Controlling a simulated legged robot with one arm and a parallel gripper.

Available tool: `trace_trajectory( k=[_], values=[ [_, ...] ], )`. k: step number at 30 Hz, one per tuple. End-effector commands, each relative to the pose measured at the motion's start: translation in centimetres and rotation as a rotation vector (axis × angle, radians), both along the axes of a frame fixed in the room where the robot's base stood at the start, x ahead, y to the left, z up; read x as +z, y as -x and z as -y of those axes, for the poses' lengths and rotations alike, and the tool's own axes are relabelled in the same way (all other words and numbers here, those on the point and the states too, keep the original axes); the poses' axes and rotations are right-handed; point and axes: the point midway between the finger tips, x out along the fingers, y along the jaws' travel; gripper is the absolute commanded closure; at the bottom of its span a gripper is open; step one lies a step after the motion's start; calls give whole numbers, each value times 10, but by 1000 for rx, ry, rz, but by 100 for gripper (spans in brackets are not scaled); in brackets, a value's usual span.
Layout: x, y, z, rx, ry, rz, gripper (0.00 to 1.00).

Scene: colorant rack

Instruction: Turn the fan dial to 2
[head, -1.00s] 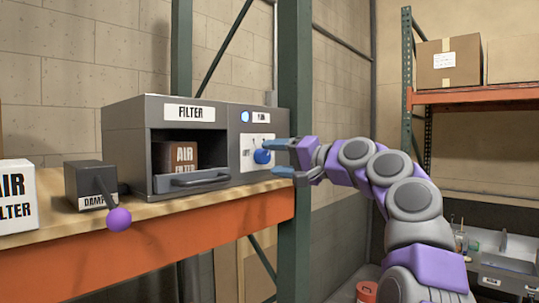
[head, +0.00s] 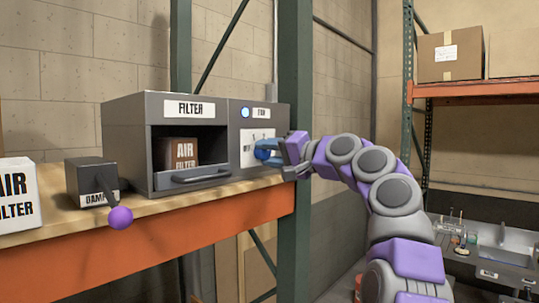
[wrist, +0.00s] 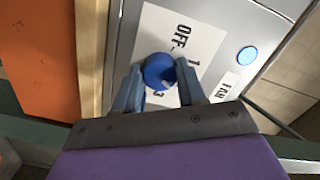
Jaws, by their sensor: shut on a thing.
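The blue fan dial (wrist: 158,71) sits on a white label plate (wrist: 190,35) marked OFF, 1 and 3 in the wrist view; other marks are covered by the dial and fingers. My gripper (wrist: 160,85) is shut on the dial, one finger on each side. In the head view my gripper (head: 274,150) reaches the front of the grey filter box (head: 125,130) from the right, and the dial (head: 263,153) is partly hidden by the fingers. Which mark the dial points to I cannot tell.
A blue round light (wrist: 247,56) sits by the FAN label. Left of the box's open filter bay, a damper box (head: 85,180) has a purple-knobbed lever (head: 120,217). A green rack post (head: 294,220) stands close beside my gripper.

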Motion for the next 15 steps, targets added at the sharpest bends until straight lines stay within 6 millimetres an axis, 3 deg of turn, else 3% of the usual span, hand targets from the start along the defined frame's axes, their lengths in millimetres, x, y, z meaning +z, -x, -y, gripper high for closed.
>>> trace_trajectory(
  k=[6,15],
  values=[
    [-2,-1,0,0,2,-3,91],
    [-2,-1,0,1,93,112,91]
  ],
)
